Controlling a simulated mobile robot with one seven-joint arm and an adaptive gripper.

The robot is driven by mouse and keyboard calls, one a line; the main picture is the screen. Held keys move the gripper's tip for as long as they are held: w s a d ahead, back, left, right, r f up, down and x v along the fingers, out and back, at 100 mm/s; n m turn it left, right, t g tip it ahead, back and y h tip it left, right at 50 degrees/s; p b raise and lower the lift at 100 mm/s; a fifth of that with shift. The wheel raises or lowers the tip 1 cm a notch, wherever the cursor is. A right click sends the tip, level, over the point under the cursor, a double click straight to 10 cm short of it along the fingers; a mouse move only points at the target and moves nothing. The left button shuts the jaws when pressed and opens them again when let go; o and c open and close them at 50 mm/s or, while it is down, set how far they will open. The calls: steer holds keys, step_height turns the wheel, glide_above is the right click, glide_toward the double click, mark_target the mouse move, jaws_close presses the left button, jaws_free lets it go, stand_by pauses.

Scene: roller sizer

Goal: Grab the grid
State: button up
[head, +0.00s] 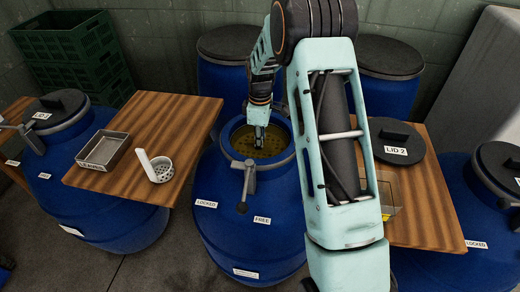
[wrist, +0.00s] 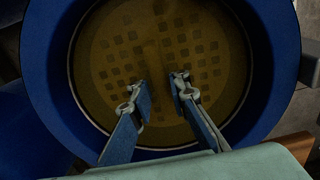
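The grid (wrist: 205,48) is a round yellow-brown disc with several dark square holes, lying inside the open blue barrel (wrist: 275,60). It also shows in the head view (head: 243,146), partly hidden by the barrel's rim and my arm. My gripper (wrist: 162,84) is open and empty, its two fingers apart and pointing down into the barrel's mouth over the grid. In the head view my gripper (head: 259,139) is inside the mouth, near its middle. I cannot tell whether the fingertips touch the grid. The barrel (head: 240,225) carries labels "LOCKED" and "FREE" beside a lever (head: 246,185).
A wooden board to the left (head: 130,178) holds a metal tray (head: 103,149) and a white perforated cup (head: 160,171). A dark lid labelled "LID 2" (head: 396,136) lies on the right board (head: 430,215). Other blue barrels and green crates (head: 70,45) stand around.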

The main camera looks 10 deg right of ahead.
steer(key=shift+f, duration=0.3)
steer(key=shift+c, duration=0.3)
jaws_close()
